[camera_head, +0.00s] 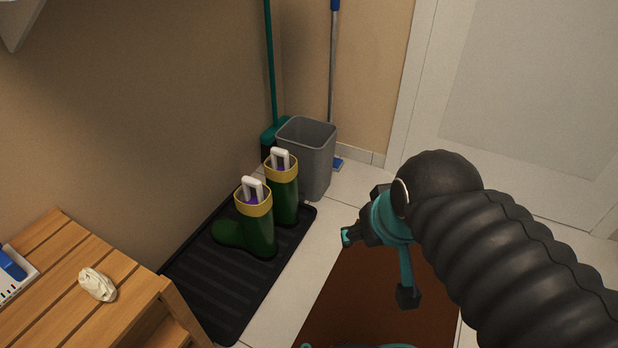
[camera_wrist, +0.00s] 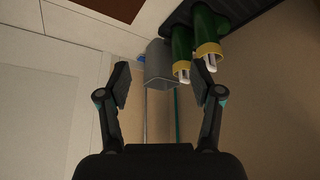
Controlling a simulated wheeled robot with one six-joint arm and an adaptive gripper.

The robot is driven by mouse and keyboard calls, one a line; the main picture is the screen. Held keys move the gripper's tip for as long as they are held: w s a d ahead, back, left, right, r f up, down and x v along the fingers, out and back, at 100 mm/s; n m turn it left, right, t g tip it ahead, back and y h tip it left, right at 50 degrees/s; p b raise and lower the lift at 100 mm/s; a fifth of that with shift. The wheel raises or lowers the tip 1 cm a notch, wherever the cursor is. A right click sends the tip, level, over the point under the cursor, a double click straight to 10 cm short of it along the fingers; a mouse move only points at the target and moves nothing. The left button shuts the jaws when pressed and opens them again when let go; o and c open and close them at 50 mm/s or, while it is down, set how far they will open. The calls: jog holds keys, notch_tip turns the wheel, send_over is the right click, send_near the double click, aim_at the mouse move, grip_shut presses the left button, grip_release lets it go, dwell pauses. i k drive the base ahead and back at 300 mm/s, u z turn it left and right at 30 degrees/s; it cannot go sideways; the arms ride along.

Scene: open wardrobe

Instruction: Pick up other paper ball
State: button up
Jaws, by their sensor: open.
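A crumpled white paper ball (camera_head: 97,285) lies on the slatted wooden bench (camera_head: 62,228) at the lower left of the head view. My gripper (camera_head: 352,232) is in the air right of the boots, over the brown mat, well apart from the paper ball. In the wrist view my gripper (camera_wrist: 165,85) is open with nothing between its fingers. The paper ball does not show in the wrist view. I see only one paper ball.
Green boots (camera_head: 262,235) with white-handled inserts stand on a black tray (camera_head: 190,290). A grey bin (camera_head: 308,160) stands behind them, with a broom (camera_head: 272,130) and a blue-ended pole. A white box (camera_head: 18,275) with a blue item is left of the ball. A brown mat (camera_head: 345,300) covers the floor.

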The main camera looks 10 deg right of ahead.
aim_at(99, 286)
jog(key=u, duration=0.4)
jog(key=k, duration=1.2)
jog(key=u, duration=1.3)
jog(key=i, duration=0.5)
jog(key=u, duration=0.05)
